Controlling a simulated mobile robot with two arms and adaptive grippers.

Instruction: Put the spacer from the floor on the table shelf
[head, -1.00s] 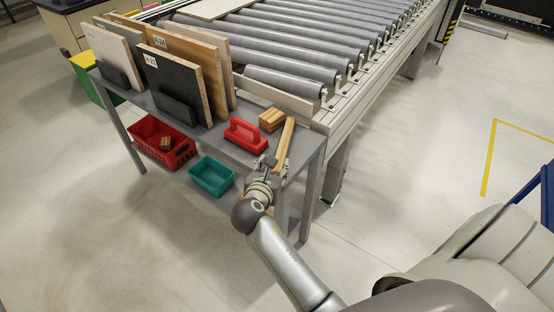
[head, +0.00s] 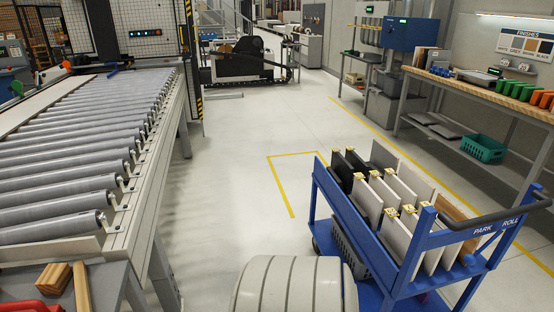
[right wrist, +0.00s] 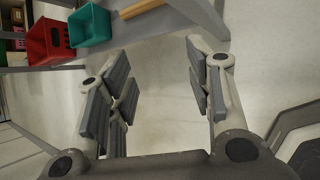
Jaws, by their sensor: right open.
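I see no spacer on the floor in these views. My right gripper (right wrist: 162,88) is open and empty in the right wrist view, with pale floor between and beyond its fingers. A wooden strip (right wrist: 141,8) shows at the top edge of that view, by grey table structure. My left gripper is not in view.
A red crate (right wrist: 48,42) and a teal bin (right wrist: 90,25) are at the upper left of the right wrist view. A roller conveyor (head: 85,170) stands left. A blue cart (head: 397,284) with upright panels stands right. Open floor (head: 235,170) lies between them.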

